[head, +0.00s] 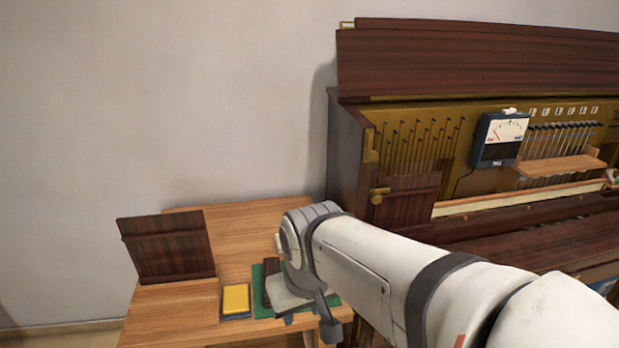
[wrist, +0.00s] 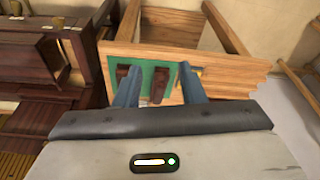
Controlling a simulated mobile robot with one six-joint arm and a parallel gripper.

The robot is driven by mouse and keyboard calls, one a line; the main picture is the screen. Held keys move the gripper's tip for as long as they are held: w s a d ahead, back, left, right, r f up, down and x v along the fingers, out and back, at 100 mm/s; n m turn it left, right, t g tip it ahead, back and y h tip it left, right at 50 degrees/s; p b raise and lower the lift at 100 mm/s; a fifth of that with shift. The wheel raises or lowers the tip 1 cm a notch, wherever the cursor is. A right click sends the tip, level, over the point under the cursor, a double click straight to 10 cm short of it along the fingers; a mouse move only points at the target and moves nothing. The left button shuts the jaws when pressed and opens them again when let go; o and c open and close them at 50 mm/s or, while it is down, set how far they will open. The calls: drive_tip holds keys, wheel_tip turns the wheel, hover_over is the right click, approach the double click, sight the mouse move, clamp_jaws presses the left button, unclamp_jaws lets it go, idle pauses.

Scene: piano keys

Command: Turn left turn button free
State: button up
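The piano (head: 350,150) stands at the right in the head view with its insides exposed. A brass turn button (head: 378,196) sits at its left end, beside a small dark wood panel (head: 410,203); another brass piece (head: 371,147) is above it. In the wrist view a brass piece (wrist: 62,75) shows on the piano at the left. My gripper (wrist: 158,80) is open and empty, its two fingers apart above the side table. In the head view it hangs over the table, left of and below the turn button, partly hidden by my arm.
The wooden side table (head: 235,222) holds a green mat (head: 258,296) with dark brown blocks, a yellow block (head: 236,299) and a leaning dark wood panel (head: 168,245). A meter (head: 499,139) sits on the piano, with a wooden rail (head: 560,168) to its right. The wall area above the table is clear.

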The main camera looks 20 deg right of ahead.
drive_tip(key=shift+o, duration=0.3)
drive_tip(key=shift+a, duration=0.15)
drive_tip(key=shift+o, duration=0.8)
drive_tip(key=shift+w, duration=0.15)
drive_tip(key=shift+o, duration=0.4)
drive_tip(key=w+d+f+m+t+h+b, duration=0.1)
drive_tip(key=w+d+f+t+h, duration=0.1)
drive_tip(key=w+d, duration=0.8)
drive_tip(key=shift+w+f+t, duration=0.2)
drive_tip(key=shift+w+t, duration=0.4)
drive_tip(key=shift+t, duration=0.3)
drive_tip(key=m+t+h+b, duration=0.1)
drive_tip(key=t+h+b, duration=0.15)
drive_tip(key=t, duration=0.85)
approach(378, 200)
drive_tip(key=shift+y, duration=0.35)
drive_tip(key=x, duration=0.8)
drive_tip(key=shift+w+d+r, duration=0.15)
drive_tip(key=shift+w+d, duration=0.05)
drive_tip(key=shift+w, duration=0.05)
drive_tip(key=shift+c, duration=0.4)
